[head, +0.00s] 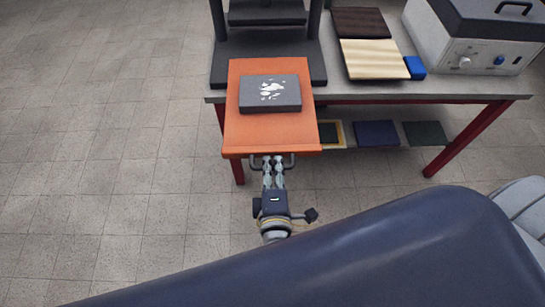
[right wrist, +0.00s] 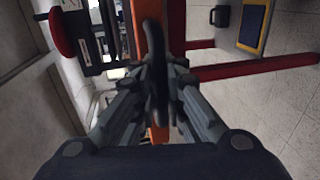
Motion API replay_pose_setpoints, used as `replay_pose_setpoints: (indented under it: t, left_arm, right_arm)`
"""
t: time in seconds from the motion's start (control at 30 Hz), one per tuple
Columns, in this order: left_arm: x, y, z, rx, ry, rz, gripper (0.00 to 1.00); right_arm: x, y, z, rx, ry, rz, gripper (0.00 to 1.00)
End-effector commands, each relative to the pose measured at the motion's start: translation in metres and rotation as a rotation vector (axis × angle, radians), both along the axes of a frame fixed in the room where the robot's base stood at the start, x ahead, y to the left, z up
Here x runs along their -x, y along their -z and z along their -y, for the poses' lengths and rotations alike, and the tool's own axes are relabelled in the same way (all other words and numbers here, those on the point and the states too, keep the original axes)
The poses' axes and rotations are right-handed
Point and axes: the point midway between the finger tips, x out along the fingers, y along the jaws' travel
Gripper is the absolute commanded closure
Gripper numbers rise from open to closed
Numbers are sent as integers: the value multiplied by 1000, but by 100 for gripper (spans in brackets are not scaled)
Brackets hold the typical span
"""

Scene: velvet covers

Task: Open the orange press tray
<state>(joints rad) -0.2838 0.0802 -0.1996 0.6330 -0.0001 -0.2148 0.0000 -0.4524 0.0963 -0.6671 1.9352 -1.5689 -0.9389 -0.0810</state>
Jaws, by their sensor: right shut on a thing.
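The orange press tray (head: 270,135) juts out from the press (head: 267,45) past the front edge of the bench in the head view. A dark grey block with white marks (head: 270,92) lies on it. A grey bar handle (head: 289,162) is on the tray's front edge. My right gripper (head: 273,160) is at this handle and shut on it. In the right wrist view the fingers (right wrist: 158,75) close around the dark handle, with the orange tray edge (right wrist: 155,22) just behind. My left gripper is not in view.
The grey bench (head: 440,88) has red legs. On it are a dark board, a pale wood board (head: 373,60), a blue block (head: 415,67) and a white machine (head: 475,40). A lower shelf holds several flat panels (head: 376,133). The tiled floor at left is clear.

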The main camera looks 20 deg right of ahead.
Motion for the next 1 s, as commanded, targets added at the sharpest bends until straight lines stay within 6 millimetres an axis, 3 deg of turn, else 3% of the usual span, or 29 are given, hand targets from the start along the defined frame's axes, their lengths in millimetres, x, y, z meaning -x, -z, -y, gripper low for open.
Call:
replay_pose_setpoints:
  t: [0.13, 0.33, 0.4, 0.43, 0.67, 0.77, 1.0]
  left_arm:
    - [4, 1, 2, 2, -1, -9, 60]
    - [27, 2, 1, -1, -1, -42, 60]
    - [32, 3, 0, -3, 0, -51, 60]
    - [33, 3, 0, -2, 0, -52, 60]
    - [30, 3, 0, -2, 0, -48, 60]
    - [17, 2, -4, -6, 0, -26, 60]
    - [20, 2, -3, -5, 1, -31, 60]
  right_arm:
    - [2, -1, 0, 0, 1, 1, 100]
    - [1, -1, 0, 0, 1, 2, 100]
    - [1, -1, 0, 0, 1, 2, 81]
    - [1, -1, 0, 0, 1, 2, 81]
    - [1, -1, 0, -1, 0, 1, 81]
    - [3, -1, -1, -1, 0, 0, 81]
    - [34, -6, -10, -2, -2, -3, 81]
